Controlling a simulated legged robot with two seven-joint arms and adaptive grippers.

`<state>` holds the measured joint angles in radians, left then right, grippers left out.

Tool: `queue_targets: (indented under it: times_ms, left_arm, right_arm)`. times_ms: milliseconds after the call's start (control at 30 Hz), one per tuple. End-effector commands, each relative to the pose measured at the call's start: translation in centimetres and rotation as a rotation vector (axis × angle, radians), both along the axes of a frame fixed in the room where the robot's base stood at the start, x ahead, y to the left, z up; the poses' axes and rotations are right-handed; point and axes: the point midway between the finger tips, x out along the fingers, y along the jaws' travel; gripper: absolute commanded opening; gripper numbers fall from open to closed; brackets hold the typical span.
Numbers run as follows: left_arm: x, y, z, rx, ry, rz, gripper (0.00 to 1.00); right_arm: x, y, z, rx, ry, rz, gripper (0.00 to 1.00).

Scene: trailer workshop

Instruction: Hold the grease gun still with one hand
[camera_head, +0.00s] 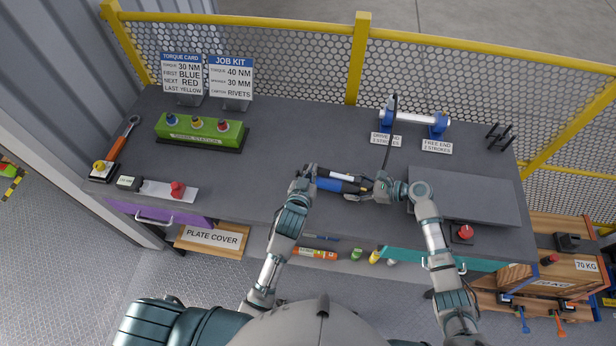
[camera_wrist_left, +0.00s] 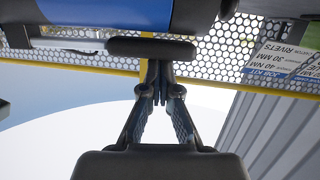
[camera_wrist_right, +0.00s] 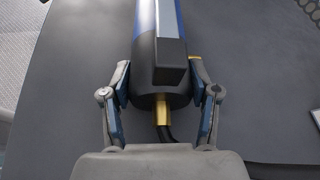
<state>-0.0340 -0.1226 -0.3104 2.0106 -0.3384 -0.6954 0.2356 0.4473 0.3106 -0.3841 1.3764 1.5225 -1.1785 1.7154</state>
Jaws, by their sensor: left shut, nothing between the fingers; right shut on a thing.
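The grease gun (camera_head: 330,185) has a blue barrel with black ends and lies level above the middle of the workbench. My right gripper (camera_head: 382,190) is shut on its black right end; in the right wrist view the fingers (camera_wrist_right: 160,88) flank the black end below the blue barrel (camera_wrist_right: 184,14), with a brass fitting and hose under it. My left gripper (camera_head: 303,180) is at the gun's left end. In the left wrist view its fingers (camera_wrist_left: 160,78) are shut together and empty, just below a black bar (camera_wrist_left: 150,48) beside the blue barrel.
A black hose (camera_head: 388,150) rises from the gun to a shaft stand (camera_head: 412,118) with labels. A raised grey plate (camera_head: 470,197) lies right. The bench between is clear.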

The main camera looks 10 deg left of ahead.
Motion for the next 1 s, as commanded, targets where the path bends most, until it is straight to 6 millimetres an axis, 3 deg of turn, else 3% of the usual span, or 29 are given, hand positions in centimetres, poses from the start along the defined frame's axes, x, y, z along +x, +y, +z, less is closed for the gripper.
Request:
queue_targets:
  times_ms: [167,400,600,1000]
  left_arm:
    - [0.0,0.0,3.5,-0.005,-0.012,0.001,0.0]
    - [-5.5,0.6,4.9,-0.004,-0.012,0.0,0.0]
    - [-8.5,0.9,5.8,-0.003,-0.013,-0.001,0.0]
    - [-9.6,1.0,6.2,-0.002,-0.016,-0.001,0.0]
  right_arm:
    - [0.0,0.0,0.0,0.001,0.0,-0.001,0.27]
    - [0.0,0.0,0.0,0.0,0.0,-0.002,0.27]
    - [0.0,0.0,0.0,0.0,0.0,-0.002,0.27]
    - [0.0,0.0,0.0,0.0,0.0,-0.002,0.27]
